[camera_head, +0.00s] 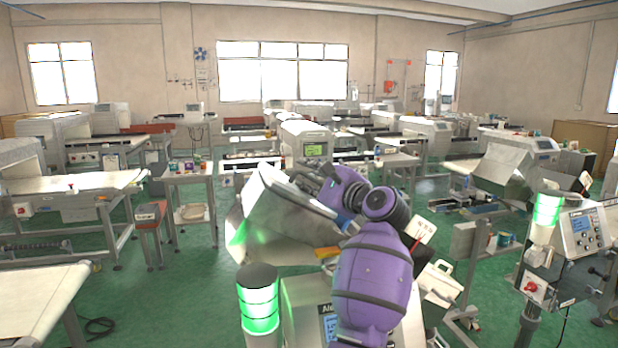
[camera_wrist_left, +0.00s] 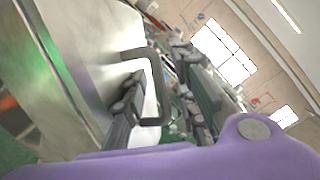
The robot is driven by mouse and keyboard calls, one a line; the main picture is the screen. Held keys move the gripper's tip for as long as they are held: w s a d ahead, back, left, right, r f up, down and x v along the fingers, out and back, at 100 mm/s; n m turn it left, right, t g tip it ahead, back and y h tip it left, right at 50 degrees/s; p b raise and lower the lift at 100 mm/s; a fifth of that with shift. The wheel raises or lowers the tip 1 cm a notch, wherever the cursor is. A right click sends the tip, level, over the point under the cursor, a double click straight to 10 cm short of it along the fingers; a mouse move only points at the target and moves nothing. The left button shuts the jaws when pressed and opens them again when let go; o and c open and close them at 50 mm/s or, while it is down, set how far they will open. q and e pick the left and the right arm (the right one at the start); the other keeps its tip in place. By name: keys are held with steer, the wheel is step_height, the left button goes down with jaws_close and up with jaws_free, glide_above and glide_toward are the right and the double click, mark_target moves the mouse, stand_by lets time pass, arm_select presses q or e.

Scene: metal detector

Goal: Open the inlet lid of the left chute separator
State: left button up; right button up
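The left chute separator has a steel inlet hopper (camera_head: 250,226) in the middle of the head view, its upper part partly hidden by my purple arm. My left gripper (camera_head: 312,182) is at the upper edge of this hopper. In the left wrist view, a grey U-shaped handle (camera_wrist_left: 157,80) stands out from a pale metal panel (camera_wrist_left: 75,65), which looks like the lid. The fingers of my left gripper (camera_wrist_left: 163,108) are apart, with the handle's bar between them; one finger overlaps the handle's loop. I cannot tell whether either finger touches it. My right gripper is not in view.
A lit green beacon (camera_head: 260,300) stands in front of the left separator. On the right is a second separator with a steel hopper (camera_head: 503,165), a control panel (camera_head: 585,232) and another green beacon (camera_head: 546,212). Conveyor tables (camera_head: 75,184) stand left; green floor (camera_head: 150,295) is open there.

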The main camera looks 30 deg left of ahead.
arm_select(q)
jaws_close()
